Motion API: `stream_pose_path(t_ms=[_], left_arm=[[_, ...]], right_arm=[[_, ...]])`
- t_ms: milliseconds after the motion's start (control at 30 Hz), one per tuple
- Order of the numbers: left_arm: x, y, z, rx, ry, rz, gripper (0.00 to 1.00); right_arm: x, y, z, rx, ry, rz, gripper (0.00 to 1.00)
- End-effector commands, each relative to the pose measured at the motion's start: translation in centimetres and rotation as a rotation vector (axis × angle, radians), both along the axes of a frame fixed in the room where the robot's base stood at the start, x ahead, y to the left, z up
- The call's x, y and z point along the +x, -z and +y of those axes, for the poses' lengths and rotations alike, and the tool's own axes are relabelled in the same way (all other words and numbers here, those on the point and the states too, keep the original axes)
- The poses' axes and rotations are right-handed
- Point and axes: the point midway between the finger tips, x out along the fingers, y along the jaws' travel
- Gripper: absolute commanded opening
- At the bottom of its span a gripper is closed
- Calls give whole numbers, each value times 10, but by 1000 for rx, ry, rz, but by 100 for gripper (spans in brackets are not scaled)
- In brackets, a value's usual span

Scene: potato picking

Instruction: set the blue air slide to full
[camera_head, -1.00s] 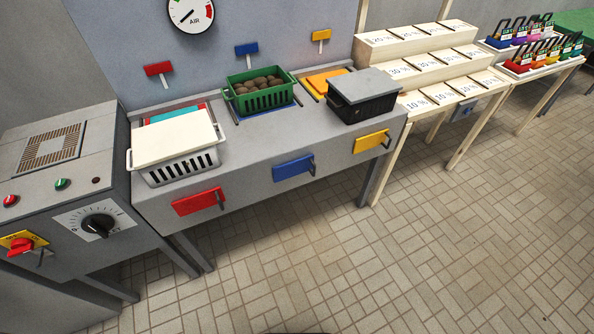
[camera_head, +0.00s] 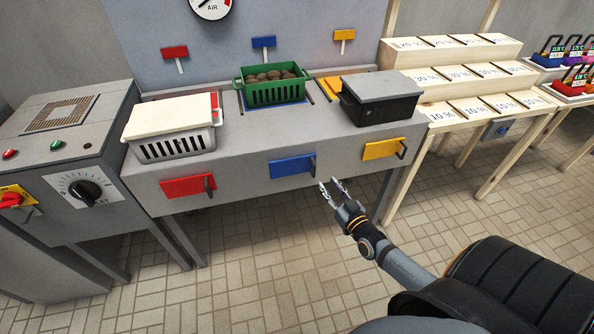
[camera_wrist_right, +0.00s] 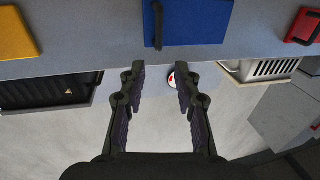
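The blue air slide (camera_head: 292,166) is a flat blue plate on the front of the grey bench, with a dark handle (camera_head: 313,166) at its right end. My right gripper (camera_head: 329,184) is open and empty, just below and to the right of that handle, apart from it. In the right wrist view, the blue slide (camera_wrist_right: 205,22) is at the top, with its handle (camera_wrist_right: 157,24) ahead of the gap between my two spread fingers (camera_wrist_right: 160,80). My left gripper is not in view.
A red slide (camera_head: 186,186) and a yellow slide (camera_head: 382,149) flank the blue one. On the bench stand a white-lidded crate (camera_head: 172,149), a green crate of potatoes (camera_head: 272,95) and a dark lidded crate (camera_head: 381,107). Wooden steps (camera_head: 428,79) stand right. The floor in front is clear.

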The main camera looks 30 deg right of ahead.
Motion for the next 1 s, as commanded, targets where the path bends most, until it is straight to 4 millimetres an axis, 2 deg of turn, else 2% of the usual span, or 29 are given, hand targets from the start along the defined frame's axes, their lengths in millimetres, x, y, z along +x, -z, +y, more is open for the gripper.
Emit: stream_pose_path(t_ms=[100,200,333,533,600,733,967,1000], left_arm=[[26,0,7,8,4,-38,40],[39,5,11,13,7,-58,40],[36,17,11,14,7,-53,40],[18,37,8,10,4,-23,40],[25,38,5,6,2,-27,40],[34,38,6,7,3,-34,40],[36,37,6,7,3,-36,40],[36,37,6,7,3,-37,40]], right_arm=[[6,1,-1,-1,1,0,32],[22,2,-1,-1,1,-1,32],[51,4,-2,-1,1,-1,32],[88,5,-4,-1,1,1,32],[96,4,-4,-2,1,2,32],[104,2,-4,-2,0,4,32],[105,1,-4,-2,0,5,32],[104,1,-4,-2,0,5,29]])
